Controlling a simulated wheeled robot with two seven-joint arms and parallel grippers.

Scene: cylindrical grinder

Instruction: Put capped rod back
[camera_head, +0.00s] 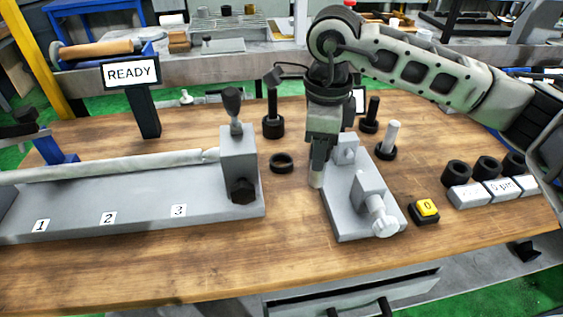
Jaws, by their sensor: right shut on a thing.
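My right gripper (319,158) points down near the middle of the table, just left of the grey fixture block (365,205). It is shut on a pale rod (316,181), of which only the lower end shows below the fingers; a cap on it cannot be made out. An empty-looking black ring holder (282,163) lies on the table to the left of the gripper. A white rod (392,134) stands in a black base to the right. Two dark rods stand in black bases, one behind left (272,112) and one behind right (370,115). My left gripper does not show.
The grey grinder bed (140,208), numbered 1 to 3, fills the left, with its upright block (239,165). A READY sign (131,73) stands behind. A yellow button (427,208) and labelled grey blocks (467,195) sit at right. The front wood strip is clear.

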